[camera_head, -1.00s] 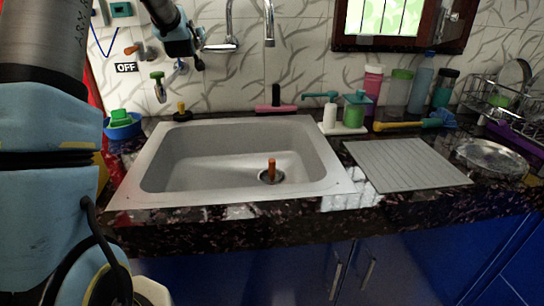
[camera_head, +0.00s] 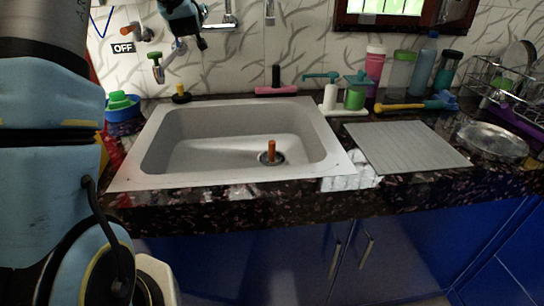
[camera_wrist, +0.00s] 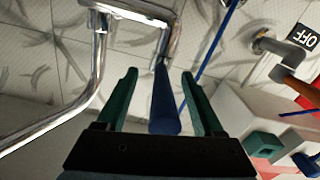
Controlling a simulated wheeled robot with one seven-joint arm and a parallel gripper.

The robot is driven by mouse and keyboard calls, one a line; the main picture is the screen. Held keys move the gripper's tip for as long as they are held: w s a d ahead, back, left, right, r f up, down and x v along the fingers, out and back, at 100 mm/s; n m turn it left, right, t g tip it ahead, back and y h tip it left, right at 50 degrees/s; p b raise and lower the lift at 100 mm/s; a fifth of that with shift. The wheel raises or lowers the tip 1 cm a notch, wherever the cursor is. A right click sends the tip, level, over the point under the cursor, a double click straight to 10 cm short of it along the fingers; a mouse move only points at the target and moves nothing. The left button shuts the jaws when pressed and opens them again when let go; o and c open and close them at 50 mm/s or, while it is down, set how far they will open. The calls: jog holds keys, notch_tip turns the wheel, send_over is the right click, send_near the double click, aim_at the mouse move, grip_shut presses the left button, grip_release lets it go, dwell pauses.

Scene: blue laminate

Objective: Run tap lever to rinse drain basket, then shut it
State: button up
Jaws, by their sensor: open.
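The sink (camera_head: 135,160) is set in a dark speckled counter. The drain basket (camera_head: 271,152), with an upright orange-brown handle, sits in its drain. No water stream shows. The chrome tap (camera_head: 226,22) is on the wall behind, cut off by the top of the head view; its curved pipe also crosses the wrist view (camera_wrist: 60,118). My gripper (camera_head: 190,44) is by the wall, left of the spout. In the wrist view, its two green fingers (camera_wrist: 160,75) are open on either side of a blue lever (camera_wrist: 165,112) on the tap; I cannot tell if they touch it.
An orange-handled valve (camera_head: 138,31) by an OFF sign (camera_head: 122,47) and a green-handled tap (camera_head: 156,66) are left of my gripper. Bottles and a soap pump (camera_head: 331,92) stand right of the sink, beside a ridged drainboard (camera_head: 405,148). A blue bowl (camera_head: 122,110) stands left.

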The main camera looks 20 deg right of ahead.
jog(key=shift+s+f, duration=0.1)
jog(key=shift+s+a+b, duration=0.15)
jog(key=shift+s+b, duration=0.15)
jog(key=shift+b, duration=0.1)
jog(key=b+v, duration=0.2)
jog(key=v, duration=0.2)
jog(key=shift+b, duration=0.3)
jog(key=shift+b+v, duration=0.5)
jog(key=shift+v, duration=0.6)
jog(key=b+v, duration=0.3)
jog(key=v, duration=0.8)
jog(key=shift+w, duration=0.1)
